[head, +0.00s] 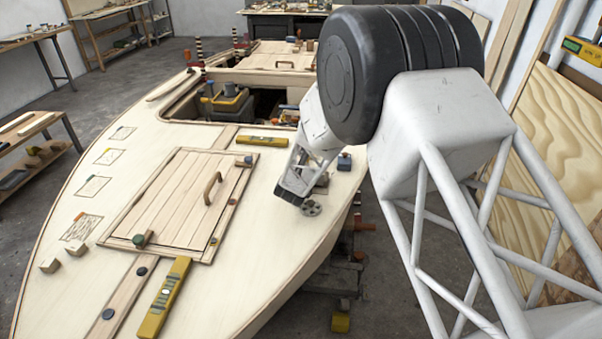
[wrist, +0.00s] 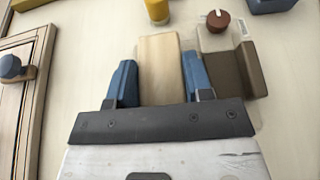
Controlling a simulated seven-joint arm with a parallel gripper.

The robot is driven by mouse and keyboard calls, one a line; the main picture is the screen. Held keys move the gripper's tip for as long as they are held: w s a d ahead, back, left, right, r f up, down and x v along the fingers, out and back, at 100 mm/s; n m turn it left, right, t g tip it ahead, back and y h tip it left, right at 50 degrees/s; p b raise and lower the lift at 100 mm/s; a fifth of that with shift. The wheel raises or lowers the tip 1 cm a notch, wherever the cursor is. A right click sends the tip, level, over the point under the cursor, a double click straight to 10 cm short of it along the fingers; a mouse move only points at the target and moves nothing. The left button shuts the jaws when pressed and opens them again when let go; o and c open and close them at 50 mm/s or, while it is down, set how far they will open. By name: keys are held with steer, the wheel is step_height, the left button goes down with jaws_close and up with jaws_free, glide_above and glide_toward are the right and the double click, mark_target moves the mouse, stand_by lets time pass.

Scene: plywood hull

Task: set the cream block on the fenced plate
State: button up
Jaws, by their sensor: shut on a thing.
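My gripper (wrist: 160,75) is shut on a pale wooden block, the cream block (wrist: 160,62), which lies between its two blue fingers. In the head view my gripper (head: 289,195) is low over the pale deck, right of the hatch, and the block is not clear there. Just right of the fingers is what looks like the fenced plate, a pale surface (wrist: 214,40) with brown walls (wrist: 247,68). A brown patch of it (head: 321,184) shows right of my gripper in the head view. I cannot tell whether the block touches the deck or plate.
A brown round knob (wrist: 218,20) sits at the plate's far side. A yellow cylinder (wrist: 157,10) stands beyond the block. A blue block (head: 344,161) is near the deck's right edge. A grey disc (head: 311,208) lies beside my gripper. The hatch (head: 180,200) is left.

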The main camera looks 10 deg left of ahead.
steer(key=shift+f, duration=0.35)
stand_by(0.3)
steer(key=o, duration=1)
steer(key=shift+o, duration=0.5)
steer(key=o, duration=0.3)
steer(key=shift+r, duration=0.1)
steer(key=shift+r, duration=3.4)
